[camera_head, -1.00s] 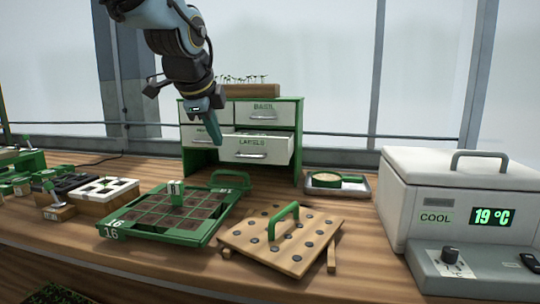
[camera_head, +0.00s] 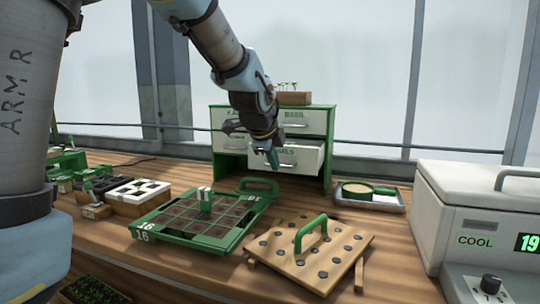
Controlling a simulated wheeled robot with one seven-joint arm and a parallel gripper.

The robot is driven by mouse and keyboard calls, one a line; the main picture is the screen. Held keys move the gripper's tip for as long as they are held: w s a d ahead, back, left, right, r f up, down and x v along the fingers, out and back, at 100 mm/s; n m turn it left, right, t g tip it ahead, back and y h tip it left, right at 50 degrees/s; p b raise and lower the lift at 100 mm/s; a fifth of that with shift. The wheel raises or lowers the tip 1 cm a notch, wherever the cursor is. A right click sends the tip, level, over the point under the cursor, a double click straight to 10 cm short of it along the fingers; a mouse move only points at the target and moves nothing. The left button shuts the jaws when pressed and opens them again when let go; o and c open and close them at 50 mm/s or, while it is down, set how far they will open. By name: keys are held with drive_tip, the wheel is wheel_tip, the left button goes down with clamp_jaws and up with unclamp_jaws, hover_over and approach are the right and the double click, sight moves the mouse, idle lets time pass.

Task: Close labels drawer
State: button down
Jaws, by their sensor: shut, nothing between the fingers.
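The labels drawer (camera_head: 300,157) has a white front with a pale handle. It is the lower right drawer of the green cabinet (camera_head: 329,130) at the back of the bench, and it stands pulled out. My gripper (camera_head: 272,158) is shut and empty, pointing down in front of the left part of the drawer's front. It hides part of the label and the drawer's left side. I cannot tell whether it touches the drawer.
A green seed tray (camera_head: 160,236) and a wooden dibber board (camera_head: 290,268) with a green handle lie in front of the cabinet. A white cooler (camera_head: 470,190) stands at far right. Seedlings (camera_head: 288,88) stand on top.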

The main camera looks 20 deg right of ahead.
sight(290, 143)
drive_tip(key=shift+w+d+f, duration=0.1)
drive_tip(key=shift+w+d, duration=0.15)
drive_tip(key=shift+w, duration=0.1)
drive_tip(key=shift+w, duration=0.1)
drive_tip(key=w+d+p, duration=0.2)
drive_tip(key=w+d, duration=0.3)
drive_tip(key=w+d+p, duration=0.3)
drive_tip(key=w+d, duration=0.3)
drive_tip(key=shift+w, duration=0.3)
idle(0.3)
